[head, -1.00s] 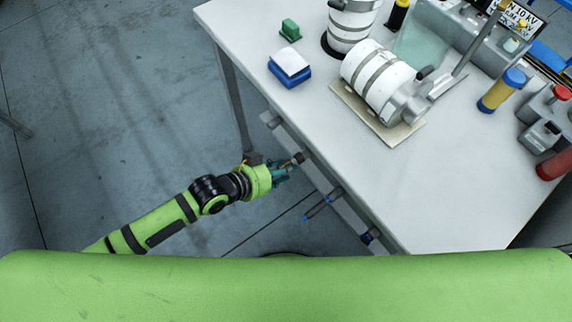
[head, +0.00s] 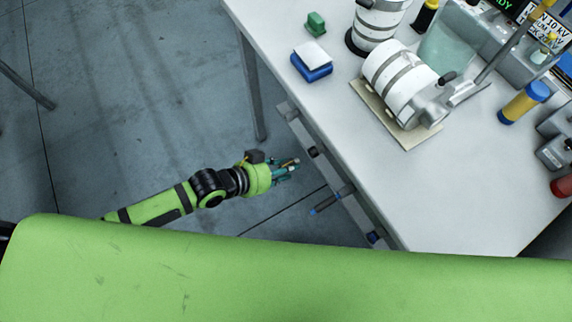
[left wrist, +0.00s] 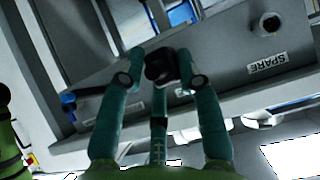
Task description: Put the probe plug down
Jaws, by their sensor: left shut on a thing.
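My left gripper (head: 287,169) is in front of the table's front edge, over the floor. In the head view the plug is small and mostly hidden by the fingers, with a tan bit (head: 291,162) showing. My right gripper is not in view.
In the left wrist view a SPARE label (left wrist: 267,63) sits below a dark round socket (left wrist: 268,24). The table (head: 450,190) holds a white striped cylinder (head: 394,82) and a blue box (head: 311,68).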

